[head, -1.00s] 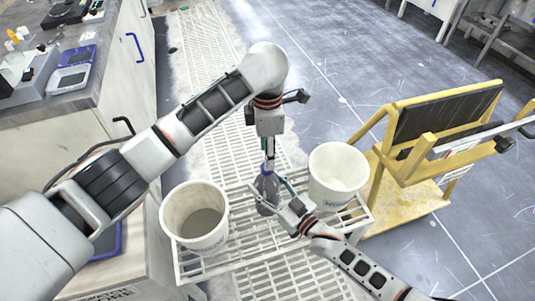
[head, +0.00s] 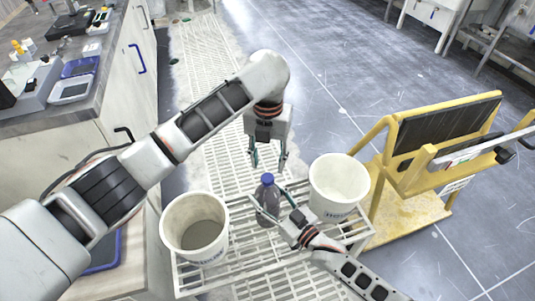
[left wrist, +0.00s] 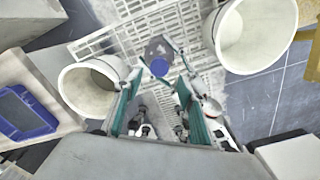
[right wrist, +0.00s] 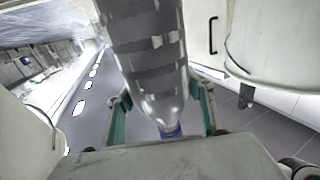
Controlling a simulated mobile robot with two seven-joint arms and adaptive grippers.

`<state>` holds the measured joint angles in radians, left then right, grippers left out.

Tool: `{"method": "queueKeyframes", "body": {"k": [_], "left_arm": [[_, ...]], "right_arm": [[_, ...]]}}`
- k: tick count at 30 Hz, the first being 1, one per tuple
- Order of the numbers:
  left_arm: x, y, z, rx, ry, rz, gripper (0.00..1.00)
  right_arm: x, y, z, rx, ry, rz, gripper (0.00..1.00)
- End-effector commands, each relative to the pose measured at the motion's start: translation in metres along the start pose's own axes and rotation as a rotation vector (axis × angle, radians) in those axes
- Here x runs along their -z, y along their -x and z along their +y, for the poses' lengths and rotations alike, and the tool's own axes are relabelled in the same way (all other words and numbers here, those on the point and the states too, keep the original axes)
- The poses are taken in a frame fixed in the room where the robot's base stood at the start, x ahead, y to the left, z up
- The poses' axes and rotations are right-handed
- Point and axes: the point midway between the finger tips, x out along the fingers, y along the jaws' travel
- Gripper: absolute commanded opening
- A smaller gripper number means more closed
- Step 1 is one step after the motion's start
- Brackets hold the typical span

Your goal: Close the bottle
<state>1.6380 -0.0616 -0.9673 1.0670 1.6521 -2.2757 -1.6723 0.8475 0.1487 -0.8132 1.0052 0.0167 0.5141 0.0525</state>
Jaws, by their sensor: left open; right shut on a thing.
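A dark, see-through bottle (head: 267,204) stands upright on the white slatted rack (head: 236,258), between two white buckets. A blue cap (head: 267,179) sits on its top; whether it is fully tightened I cannot tell. My left gripper (head: 268,165) is open and empty, just above and behind the cap. In the left wrist view the cap (left wrist: 160,67) shows beyond the open fingers. My right gripper (head: 270,207) is shut on the bottle's body from the right.
The left bucket (head: 194,226) and right bucket (head: 338,184) stand close on either side of the bottle. A yellow cart (head: 420,150) is at the right. A counter (head: 75,110) with instruments is at the left.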

Motion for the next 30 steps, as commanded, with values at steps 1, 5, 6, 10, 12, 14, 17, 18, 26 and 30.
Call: {"method": "queueKeyframes", "body": {"k": [1,5,6,10,12,14,17,18,26,30], "left_arm": [[0.000,0.001,0.000,0.000,0.083,-0.001,0.40],[0.000,0.003,0.000,-0.001,0.314,-0.001,0.40],[0.000,0.004,0.001,-0.001,0.385,-0.001,0.40],[0.000,0.005,0.001,-0.001,0.615,-0.001,0.40],[0.000,0.007,0.001,-0.001,0.739,-0.001,0.40],[0.000,0.007,0.001,-0.001,0.846,-0.001,0.40],[0.000,0.009,0.001,-0.002,1.024,-0.001,0.40],[0.000,0.010,0.001,-0.002,1.095,-0.001,0.40],[0.000,0.014,0.001,-0.001,1.556,-0.003,0.40],[0.000,0.016,0.001,-0.001,1.805,-0.003,0.40]], "right_arm": [[0.000,0.000,0.000,0.000,0.000,0.000,0.00],[0.000,0.000,0.000,0.000,0.000,0.000,0.00],[0.000,0.000,0.000,0.000,0.000,0.000,0.00],[0.000,0.000,0.000,0.000,0.000,0.000,0.00],[0.000,0.000,0.000,0.000,0.000,0.000,0.00],[0.000,0.000,0.000,0.000,0.000,0.000,0.00],[0.000,0.000,0.000,0.000,0.000,0.000,0.00],[0.000,0.000,0.000,0.000,0.000,0.000,0.00],[0.000,0.000,0.000,0.000,0.000,0.000,0.00],[0.000,0.000,0.000,0.000,0.000,0.000,0.00]]}}
